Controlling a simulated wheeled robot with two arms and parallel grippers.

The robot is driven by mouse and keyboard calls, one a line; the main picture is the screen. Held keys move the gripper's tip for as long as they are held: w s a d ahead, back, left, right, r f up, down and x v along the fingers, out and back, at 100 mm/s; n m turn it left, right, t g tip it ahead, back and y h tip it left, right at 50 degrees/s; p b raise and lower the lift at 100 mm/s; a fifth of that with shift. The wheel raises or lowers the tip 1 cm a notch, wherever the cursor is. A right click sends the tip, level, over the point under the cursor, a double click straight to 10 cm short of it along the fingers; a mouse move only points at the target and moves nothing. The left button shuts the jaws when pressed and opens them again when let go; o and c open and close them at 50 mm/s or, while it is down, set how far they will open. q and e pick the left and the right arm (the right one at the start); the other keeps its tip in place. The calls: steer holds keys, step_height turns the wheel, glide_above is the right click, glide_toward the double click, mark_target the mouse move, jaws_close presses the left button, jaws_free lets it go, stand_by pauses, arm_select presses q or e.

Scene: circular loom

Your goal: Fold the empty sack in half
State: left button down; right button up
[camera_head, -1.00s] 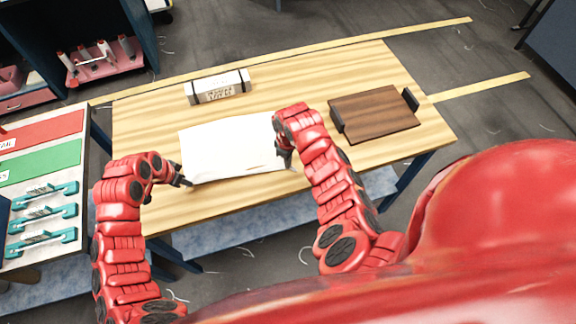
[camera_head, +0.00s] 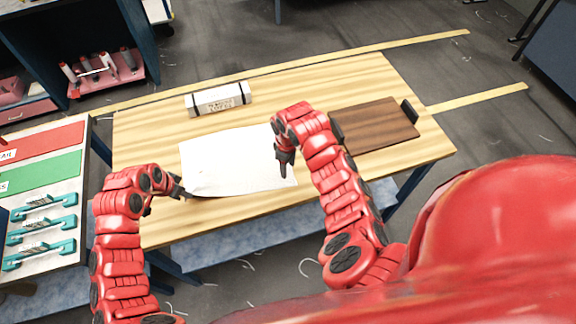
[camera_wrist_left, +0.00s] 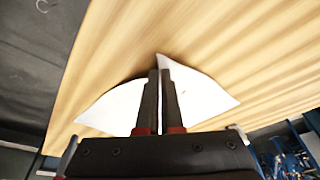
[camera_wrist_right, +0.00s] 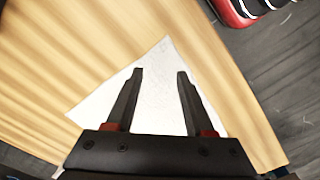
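The empty white sack (camera_head: 230,160) lies mostly flat on the wooden table, and its near edge curves slightly. My left gripper (camera_head: 182,192) is at the sack's near left corner. In the left wrist view its fingers (camera_wrist_left: 160,72) are close together, with the white cloth (camera_wrist_left: 112,108) creased up at the tips and spreading to both sides, so it appears pinched. My right gripper (camera_head: 284,172) is over the sack near its right edge. In the right wrist view its fingers (camera_wrist_right: 160,74) are apart, with the sack's corner (camera_wrist_right: 158,90) flat below and no cloth gripped.
A white block with black bands (camera_head: 218,98) lies behind the sack. A dark brown board with black handles (camera_head: 375,125) lies to the right, close to my right arm. A side table with red and green panels (camera_head: 40,174) stands left. Bare table surrounds the sack.

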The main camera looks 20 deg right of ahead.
mark_target(288, 179)
steer(key=shift+o, duration=1.3)
step_height(288, 179, up, 5)
step_height(288, 179, down, 10)
steer(key=shift+s, duration=0.1)
jaws_close()
stand_by(0.4)
